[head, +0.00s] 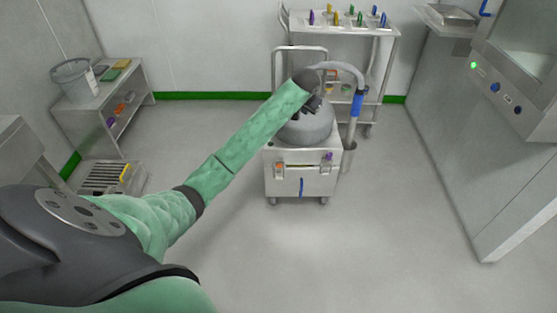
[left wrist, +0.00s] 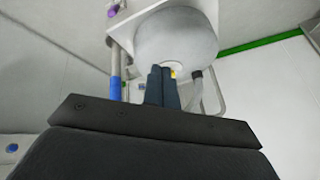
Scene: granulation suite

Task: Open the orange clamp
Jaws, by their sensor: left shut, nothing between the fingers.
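The likely orange clamp (head: 280,170) is a small orange piece at the left of the front face of the white wheeled unit (head: 302,182). It is too small to tell how its lever stands. My left arm reaches to the unit's grey dome (head: 306,130), and my left gripper (head: 312,103) is above it, partly hidden by the wrist. In the left wrist view the gripper's dark fingers (left wrist: 162,86) are together and empty, in front of the dome (left wrist: 178,45). The orange clamp cannot be made out there. My right gripper is not in view.
A purple clamp (head: 328,157) sits at the unit's front right. A hose with a blue sleeve (head: 357,104) runs down its right side. A trolley (head: 352,30) with coloured handles stands behind. A shelf (head: 110,88) stands at left. The floor in front is clear.

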